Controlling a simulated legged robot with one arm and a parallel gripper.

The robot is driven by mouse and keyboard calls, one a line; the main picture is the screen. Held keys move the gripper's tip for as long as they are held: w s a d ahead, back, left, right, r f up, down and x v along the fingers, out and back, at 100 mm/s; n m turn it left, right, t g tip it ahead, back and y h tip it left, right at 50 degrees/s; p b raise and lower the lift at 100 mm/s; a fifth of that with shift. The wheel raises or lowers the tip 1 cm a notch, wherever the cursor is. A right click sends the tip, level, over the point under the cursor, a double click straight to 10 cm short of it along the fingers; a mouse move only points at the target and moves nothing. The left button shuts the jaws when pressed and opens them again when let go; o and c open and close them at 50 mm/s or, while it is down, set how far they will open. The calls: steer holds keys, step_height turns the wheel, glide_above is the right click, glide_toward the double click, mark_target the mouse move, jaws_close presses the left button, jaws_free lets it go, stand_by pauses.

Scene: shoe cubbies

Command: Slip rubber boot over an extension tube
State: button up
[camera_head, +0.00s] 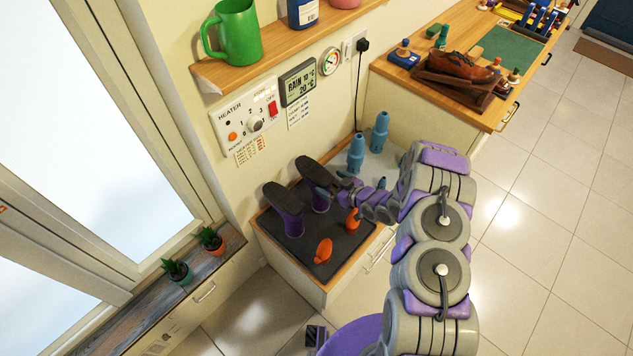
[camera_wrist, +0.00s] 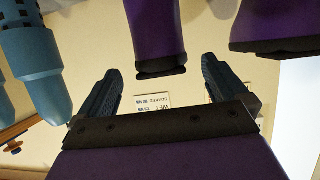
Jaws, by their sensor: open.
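Two purple rubber boots with black soles, a left one (camera_head: 288,218) and a right one (camera_head: 320,198), stand soles up on a dark mat. Two light blue extension tubes, a front one (camera_head: 356,157) and a back one (camera_head: 380,135), stand upright with narrow ends up. My gripper (camera_head: 334,183) is open beside the right boot. In the wrist view, my fingers (camera_wrist: 160,66) are spread, with one purple boot (camera_wrist: 156,30) in line with the gap; I cannot tell how deep it sits. Another boot (camera_wrist: 270,20) and a blue tube (camera_wrist: 32,55) flank it.
Two orange objects, a front one (camera_head: 323,250) and a back one (camera_head: 352,220), are on the dark mat (camera_head: 338,262) near the boots. A heater panel (camera_head: 247,116) is on the wall behind. A shelf (camera_head: 285,52) overhangs it. A workbench (camera_head: 440,88) with a brown shoe stands further right.

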mark_target(322, 176)
steer(key=shift+a+r+b+x, duration=0.15)
steer(key=shift+b+x, duration=0.2)
steer(key=shift+x, duration=0.65)
steer(key=shift+r+b+x, duration=0.2)
steer(key=shift+b+x, duration=0.1)
steer(key=shift+x, duration=0.7)
steer(key=shift+a+r+b+x, duration=0.15)
steer(key=shift+b+x, duration=0.2)
steer(key=shift+x, duration=0.6)
steer(key=shift+d, duration=0.1)
steer(key=c, duration=1.2)
steer(key=shift+r, duration=0.2)
